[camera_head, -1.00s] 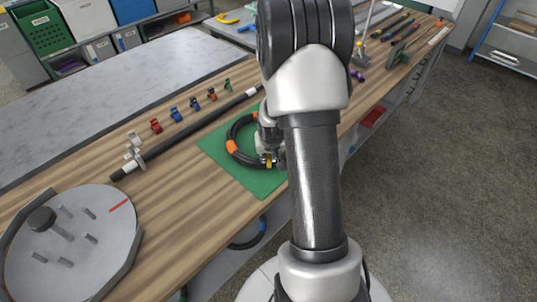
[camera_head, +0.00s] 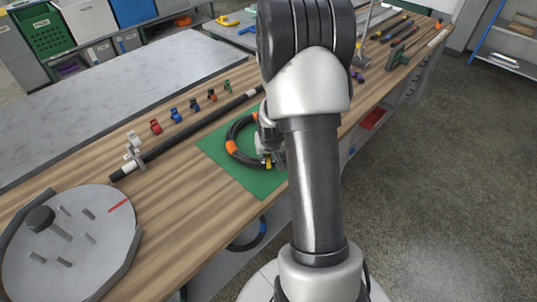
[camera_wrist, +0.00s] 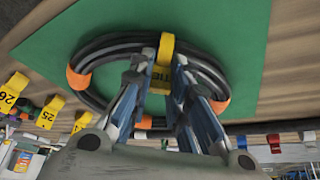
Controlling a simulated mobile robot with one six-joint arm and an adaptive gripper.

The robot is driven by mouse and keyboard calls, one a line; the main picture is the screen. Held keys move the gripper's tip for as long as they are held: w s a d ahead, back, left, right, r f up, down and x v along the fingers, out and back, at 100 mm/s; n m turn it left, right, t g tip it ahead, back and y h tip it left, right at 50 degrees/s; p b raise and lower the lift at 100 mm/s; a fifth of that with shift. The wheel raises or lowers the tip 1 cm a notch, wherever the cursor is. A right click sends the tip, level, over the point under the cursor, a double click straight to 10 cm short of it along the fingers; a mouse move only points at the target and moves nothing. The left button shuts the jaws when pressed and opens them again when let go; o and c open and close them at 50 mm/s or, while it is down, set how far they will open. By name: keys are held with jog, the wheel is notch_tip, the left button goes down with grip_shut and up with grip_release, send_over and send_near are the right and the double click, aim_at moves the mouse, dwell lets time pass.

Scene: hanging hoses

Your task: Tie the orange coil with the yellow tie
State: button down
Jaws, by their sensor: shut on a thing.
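A black hose coil with orange bands (camera_head: 233,146) lies on a green mat (camera_head: 262,184) on the wooden bench. In the wrist view the coil (camera_wrist: 100,52) runs across the picture, with an orange band (camera_wrist: 78,79) at its left. The yellow tie (camera_wrist: 164,62) stands at the coil's near middle and seems to lie around or over the hose; which, I cannot tell. My gripper (camera_wrist: 160,80) is shut on the yellow tie at the coil. In the head view my gripper (camera_head: 268,145) is partly hidden by my arm, and the tie (camera_head: 268,162) shows small below it.
A row of coloured clips (camera_head: 175,115) stands behind a straight black hose (camera_head: 190,142). A round grey plate with pegs (camera_head: 72,240) is at the bench's left end. Hand tools (camera_head: 395,40) lie at the far right. Bare wood lies between plate and mat.

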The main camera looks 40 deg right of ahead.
jog(key=c, duration=1.8)
grip_release()
jog(key=shift+s+a+f+g, duration=0.2)
jog(key=shift+s+f, duration=0.1)
jog(key=shift+f, duration=0.25)
jog(key=shift+s+a+f+g, duration=0.15)
jog(key=shift+s+f, duration=0.15)
jog(key=shift+f, duration=0.2)
jog(key=shift+c, duration=0.2)
jog(key=o, duration=0.4)
jog(key=shift+w+d+f+y, duration=0.3)
jog(key=shift+w, duration=0.15)
jog(key=shift+r, duration=0.2)
jog(key=v, duration=1.2)
jog(key=shift+w+r, duration=0.2)
